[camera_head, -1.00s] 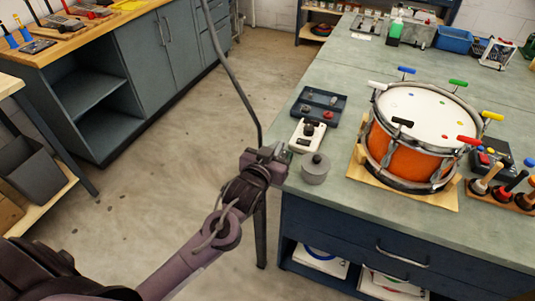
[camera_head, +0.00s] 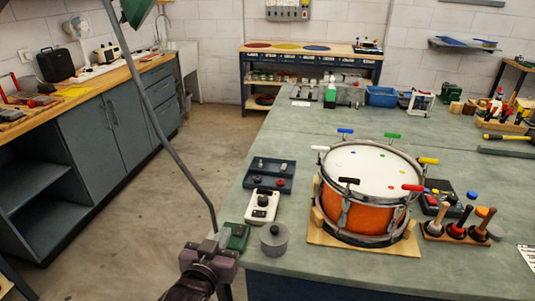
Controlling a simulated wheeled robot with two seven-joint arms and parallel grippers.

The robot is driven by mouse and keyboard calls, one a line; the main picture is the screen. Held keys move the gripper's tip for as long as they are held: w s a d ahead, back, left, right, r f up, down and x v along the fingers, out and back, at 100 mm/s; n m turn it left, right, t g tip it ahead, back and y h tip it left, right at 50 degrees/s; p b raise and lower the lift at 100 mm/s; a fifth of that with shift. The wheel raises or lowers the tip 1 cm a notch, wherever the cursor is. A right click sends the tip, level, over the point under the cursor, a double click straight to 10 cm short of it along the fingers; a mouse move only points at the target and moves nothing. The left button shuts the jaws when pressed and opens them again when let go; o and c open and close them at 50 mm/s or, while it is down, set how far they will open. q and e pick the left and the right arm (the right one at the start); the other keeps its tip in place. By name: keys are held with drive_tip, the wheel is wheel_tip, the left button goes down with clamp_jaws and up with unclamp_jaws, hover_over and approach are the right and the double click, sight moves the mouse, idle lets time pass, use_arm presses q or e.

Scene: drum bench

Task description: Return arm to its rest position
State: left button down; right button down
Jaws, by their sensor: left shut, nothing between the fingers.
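My left gripper (camera_head: 213,243) is at the lower left of the head view, beside the near left corner of the green bench top. It is shut with nothing between the fingers. A small dark green box (camera_head: 238,235) on the bench corner is close to the fingertips; I cannot tell whether they touch. A grey lidded pot (camera_head: 273,238) stands just right of it. My right gripper is not in view.
An orange drum (camera_head: 357,215) with coloured-handled keys stands on a wooden board. A white device (camera_head: 262,206) and a dark tray (camera_head: 270,174) lie left of it. A thin grey pole (camera_head: 165,130) rises past the bench's left side. The floor (camera_head: 150,230) to the left is clear.

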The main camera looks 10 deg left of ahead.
use_arm(q)
drive_tip(key=s+a+f+m+g, duration=0.1)
drive_tip(key=s+f+g, duration=0.45)
drive_tip(key=s, duration=0.35)
drive_tip(key=s+f+m+g, duration=0.1)
drive_tip(key=s+f+g, duration=0.4)
drive_tip(key=s+g, duration=0.3)
wheel_tip(320, 180, down, 28)
drive_tip(key=s+r, duration=0.1)
drive_tip(key=s, duration=0.1)
drive_tip(key=s+a+f, duration=0.2)
drive_tip(key=s+f, duration=0.8)
drive_tip(key=s+a+f+g, duration=0.1)
drive_tip(key=s+f, duration=0.9)
drive_tip(key=f, duration=0.1)
drive_tip(key=shift+s+a+y, duration=0.3)
drive_tip(key=shift+a, duration=0.1)
